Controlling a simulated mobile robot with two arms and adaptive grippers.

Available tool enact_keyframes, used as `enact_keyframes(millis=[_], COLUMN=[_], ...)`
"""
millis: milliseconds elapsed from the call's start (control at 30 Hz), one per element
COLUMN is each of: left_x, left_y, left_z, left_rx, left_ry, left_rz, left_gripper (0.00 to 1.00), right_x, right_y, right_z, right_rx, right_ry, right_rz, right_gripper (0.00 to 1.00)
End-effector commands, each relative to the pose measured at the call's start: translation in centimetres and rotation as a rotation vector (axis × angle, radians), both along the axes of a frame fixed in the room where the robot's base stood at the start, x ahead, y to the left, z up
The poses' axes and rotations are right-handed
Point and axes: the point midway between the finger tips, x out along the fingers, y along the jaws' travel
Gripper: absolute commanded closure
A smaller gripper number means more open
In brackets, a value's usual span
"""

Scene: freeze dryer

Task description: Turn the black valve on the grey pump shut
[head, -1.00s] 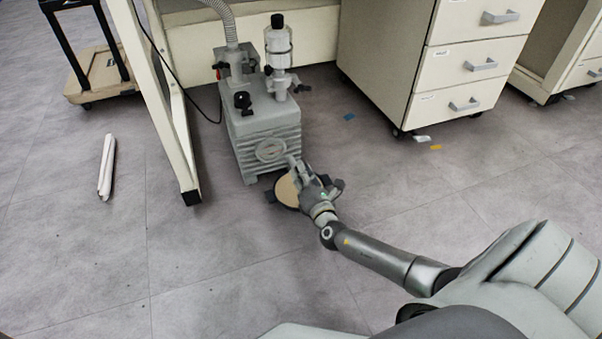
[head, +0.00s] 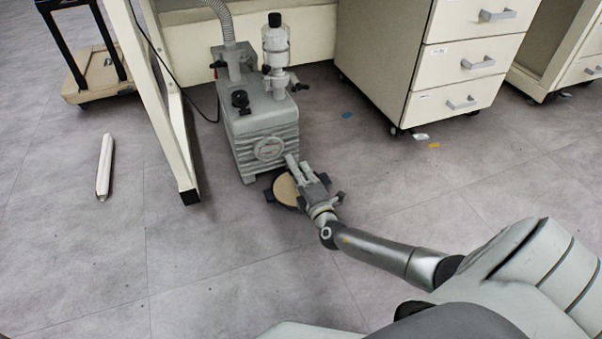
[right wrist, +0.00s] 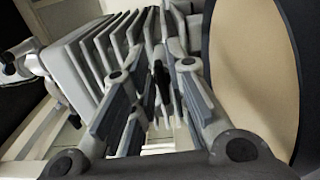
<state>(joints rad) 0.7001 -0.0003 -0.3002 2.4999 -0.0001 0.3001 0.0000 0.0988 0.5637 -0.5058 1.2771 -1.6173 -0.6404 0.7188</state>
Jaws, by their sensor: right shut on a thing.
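The grey pump (head: 262,128) stands on the floor, its ribbed front facing me. My right gripper (head: 296,163) is low at the pump's front right corner. In the right wrist view its fingers (right wrist: 158,62) are shut on a small black part, the black valve (right wrist: 160,82), in front of the pump's grey ribs (right wrist: 100,50). In the head view the gripper hides this valve, and its turn position cannot be told. Another black knob (head: 240,99) is on top of the pump. My left gripper is not in view.
A round tan-topped disc with dark feet (head: 284,190) lies on the floor right beside the gripper; it fills the right of the wrist view (right wrist: 255,70). A bench leg (head: 178,140) stands left of the pump, a drawer cabinet (head: 400,60) to the right. The front floor is clear.

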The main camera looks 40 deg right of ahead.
Motion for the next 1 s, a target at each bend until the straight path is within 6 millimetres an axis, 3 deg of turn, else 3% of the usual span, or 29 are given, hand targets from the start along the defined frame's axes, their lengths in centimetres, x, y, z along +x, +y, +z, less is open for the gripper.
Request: enact_keyframes(millis=[633,667,733,1000], left_x=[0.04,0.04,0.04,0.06], left_y=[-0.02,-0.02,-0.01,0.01], left_z=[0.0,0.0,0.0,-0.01], left_rx=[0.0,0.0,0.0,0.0], left_ry=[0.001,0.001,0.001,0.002], left_rz=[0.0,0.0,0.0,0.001], left_gripper=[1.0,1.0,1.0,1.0], right_x=[-0.08,-0.08,-0.07,-0.04], right_y=[-0.09,-0.09,-0.08,-0.04], right_z=[-0.18,-0.18,-0.17,-0.11], right_rx=[0.047,0.046,0.046,0.046], right_ry=[-0.009,-0.009,-0.009,-0.01], right_rz=[-0.001,-0.001,-0.001,0.0], right_gripper=[1.0,0.8,0.71,0.71])
